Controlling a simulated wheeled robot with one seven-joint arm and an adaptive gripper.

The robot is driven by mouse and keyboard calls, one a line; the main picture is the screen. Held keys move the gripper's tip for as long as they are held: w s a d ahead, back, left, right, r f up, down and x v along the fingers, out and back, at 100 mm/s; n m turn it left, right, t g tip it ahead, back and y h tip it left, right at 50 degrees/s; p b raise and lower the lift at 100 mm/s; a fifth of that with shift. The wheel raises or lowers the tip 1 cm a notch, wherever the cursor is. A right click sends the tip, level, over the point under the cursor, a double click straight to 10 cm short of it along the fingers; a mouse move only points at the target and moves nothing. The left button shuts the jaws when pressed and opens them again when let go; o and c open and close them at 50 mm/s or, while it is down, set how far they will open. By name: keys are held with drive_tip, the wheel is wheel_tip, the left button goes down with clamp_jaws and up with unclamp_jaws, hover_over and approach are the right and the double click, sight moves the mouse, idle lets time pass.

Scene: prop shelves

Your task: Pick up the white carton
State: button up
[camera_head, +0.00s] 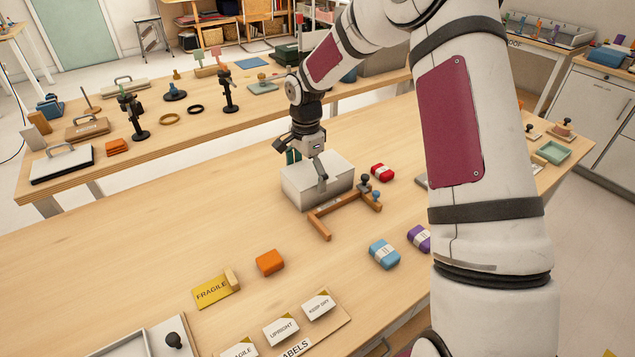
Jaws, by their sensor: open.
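The white carton (300,190) is a plain pale box resting on the near wooden table, near the middle of the view. My gripper (308,168) is open and comes down on the carton from above. One finger hangs in front of the carton's top and near side. The other finger is at the far left side, partly hidden. I cannot tell whether either finger touches the carton.
A wooden bracket with small knobs (322,226) lies close against the carton's front right. A red pack (382,172) is to the right. An orange block (270,262), blue pack (384,253) and purple pack (420,238) lie nearer. The table's left side is clear.

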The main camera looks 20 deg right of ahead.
wheel_tip(320, 180, down, 3)
drive_tip(key=shift+w+f, duration=0.1)
drive_tip(key=c, duration=1.1)
